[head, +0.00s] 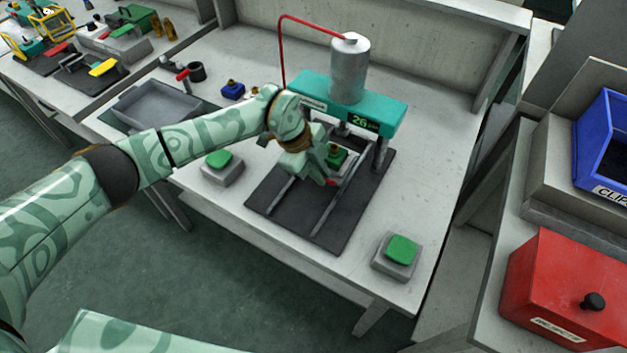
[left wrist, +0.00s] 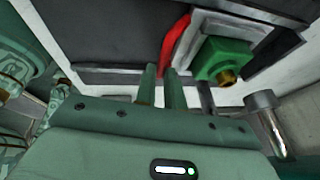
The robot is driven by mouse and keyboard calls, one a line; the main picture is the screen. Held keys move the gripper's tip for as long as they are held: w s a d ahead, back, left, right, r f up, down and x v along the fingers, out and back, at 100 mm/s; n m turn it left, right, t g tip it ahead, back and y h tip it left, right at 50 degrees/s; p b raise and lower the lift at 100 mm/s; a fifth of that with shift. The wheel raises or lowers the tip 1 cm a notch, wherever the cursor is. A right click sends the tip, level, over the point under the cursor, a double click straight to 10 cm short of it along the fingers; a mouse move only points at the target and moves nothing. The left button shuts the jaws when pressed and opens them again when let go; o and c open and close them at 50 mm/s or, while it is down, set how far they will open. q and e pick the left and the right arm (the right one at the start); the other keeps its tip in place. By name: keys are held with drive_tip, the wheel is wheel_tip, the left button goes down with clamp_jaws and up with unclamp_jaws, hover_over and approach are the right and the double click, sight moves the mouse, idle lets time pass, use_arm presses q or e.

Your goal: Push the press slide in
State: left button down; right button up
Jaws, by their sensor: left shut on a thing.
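The press (head: 375,113) has a teal crosshead with a display reading 26 and a grey cylinder (head: 348,70) on top. Below it, a dark base plate (head: 325,238) carries two light rails. The press slide (left wrist: 190,40) is a pale plate bearing a green part (left wrist: 222,60) with a brass end; the part (head: 336,157) also shows in the head view, in front of the crosshead. A red handle (left wrist: 174,46) is on the slide's edge. My left gripper (head: 325,179) is shut on this handle, its fingers (left wrist: 162,84) close together there. My right gripper is not in view.
Two green buttons on grey boxes stand left (head: 219,160) and right (head: 401,250) of the base plate. A grey tray (head: 157,106) and a small blue block (head: 233,90) lie at the back left. A red bin (head: 565,290) and a blue bin (head: 603,145) stand right.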

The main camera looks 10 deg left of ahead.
use_arm(q)
drive_tip(key=c, duration=1.5)
unclamp_jaws()
drive_tip(key=p+v, duration=0.3)
drive_tip(key=v, duration=1.3)
drive_tip(key=shift+r+p, duration=0.15)
drive_tip(key=shift+p, duration=0.25)
